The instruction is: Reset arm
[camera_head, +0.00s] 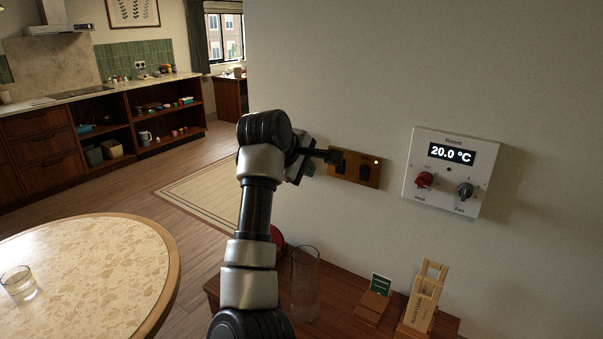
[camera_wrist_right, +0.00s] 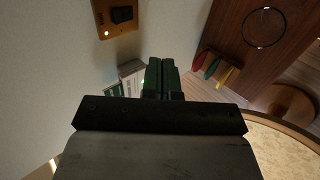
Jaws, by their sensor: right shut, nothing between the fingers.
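My right arm rises from the bottom middle of the head view, and its gripper (camera_head: 332,156) points right, towards the wall. The gripper is shut and empty; its dark green fingers lie together in the wrist view (camera_wrist_right: 161,76). In the head view the fingertips overlap the left end of a brown switch plate (camera_head: 371,171) with dark switches and a small lit dot. I cannot tell from that view whether they touch. The plate also shows in the wrist view (camera_wrist_right: 97,25), off to the upper left of the fingers. My left gripper is not in view.
A white thermostat (camera_head: 408,186) reading 20.0 °C, with red and dark knobs, is on the wall at right. Below, a wooden side table (camera_head: 340,297) bears a clear glass (camera_head: 305,285) and a wooden holder (camera_head: 422,300). A round table (camera_head: 85,265) stands at left.

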